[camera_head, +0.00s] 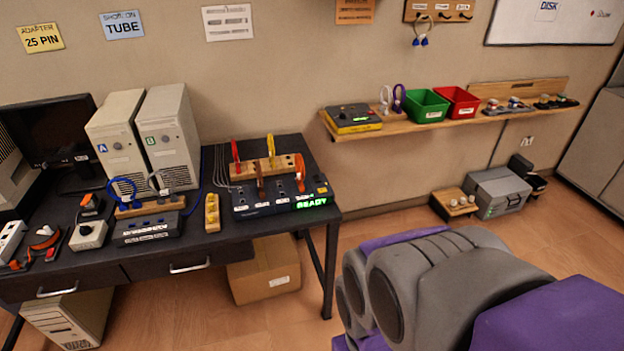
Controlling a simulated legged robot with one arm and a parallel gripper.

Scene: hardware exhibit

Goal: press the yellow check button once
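A dark box with a yellow lower edge (354,118) and a small green display sits at the left end of the wall shelf. On the table, a dark panel (282,197) shows a green READY display and carries several small switches or plugs. Yellow, red and orange upright parts stand in a wooden rack (262,168) behind it. My gripper is not in view; only grey and purple parts of my own body show at the lower right.
The dark table (206,240) fills the left, with two computer towers on it. The wooden wall shelf (400,127) also holds green (427,106) and red (458,102) bins. A cardboard box (263,272) and grey case (497,192) stand on the floor. Middle floor is open.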

